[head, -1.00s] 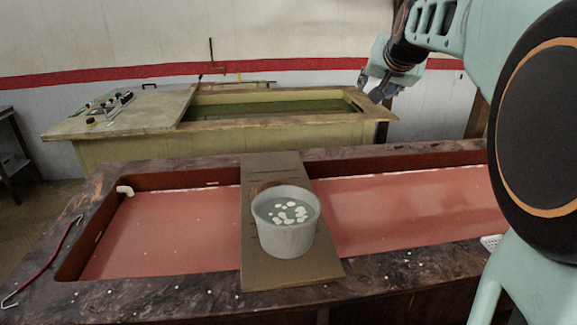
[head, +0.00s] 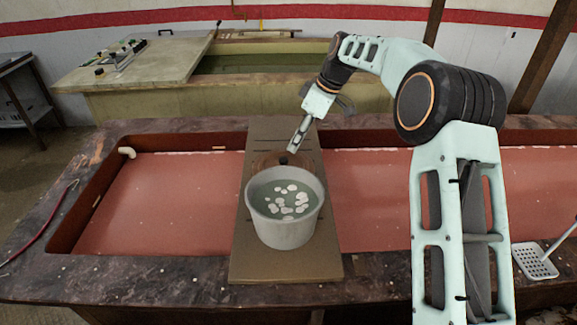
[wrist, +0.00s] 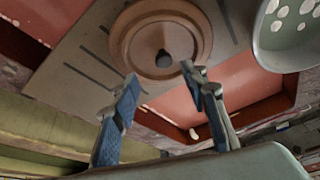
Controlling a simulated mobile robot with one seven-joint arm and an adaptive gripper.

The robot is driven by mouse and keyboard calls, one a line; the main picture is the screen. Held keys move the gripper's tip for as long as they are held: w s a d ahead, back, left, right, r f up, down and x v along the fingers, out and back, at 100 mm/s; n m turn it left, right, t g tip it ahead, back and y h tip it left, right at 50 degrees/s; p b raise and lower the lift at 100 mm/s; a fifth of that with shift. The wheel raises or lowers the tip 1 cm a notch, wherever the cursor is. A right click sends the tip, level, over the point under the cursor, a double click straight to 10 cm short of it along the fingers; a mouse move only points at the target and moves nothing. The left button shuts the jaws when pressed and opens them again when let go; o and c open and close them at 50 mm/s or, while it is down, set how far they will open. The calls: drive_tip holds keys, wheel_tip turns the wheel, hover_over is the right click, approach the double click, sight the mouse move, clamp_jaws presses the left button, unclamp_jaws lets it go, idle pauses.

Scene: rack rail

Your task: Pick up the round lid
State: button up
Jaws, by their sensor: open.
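The round lid (wrist: 140,38) is brown with a dark knob (wrist: 164,58) at its middle. It lies flat on the board behind the pot, and in the head view the lid (head: 262,160) is partly hidden by the pot and my gripper. My gripper (head: 292,146) is above the lid, close to the knob. In the wrist view my gripper (wrist: 158,82) has its two blue-padded fingers apart, with the knob just beyond the gap between the tips. Nothing is between the fingers.
A grey pot (head: 284,225) with pale pieces in liquid stands on the brown board (head: 285,268), just in front of the lid. The board bridges a red-lined trough (head: 160,215). A white perforated skimmer (head: 535,261) lies at the right. A greenish tank (head: 150,105) stands behind.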

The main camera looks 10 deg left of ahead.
sight(283, 159)
drive_tip(key=x, duration=0.3)
drive_tip(key=shift+f, duration=0.1)
drive_tip(key=x, duration=0.1)
drive_tip(key=p+x, duration=0.1)
drive_tip(key=x, duration=0.2)
drive_tip(key=shift+s+a, duration=0.3)
drive_tip(key=shift+a, duration=0.15)
drive_tip(key=shift+w+a+f, duration=0.1)
drive_tip(key=shift+a+f, duration=0.05)
drive_tip(key=shift+f, duration=0.35)
clamp_jaws()
drive_tip(key=shift+r, duration=0.1)
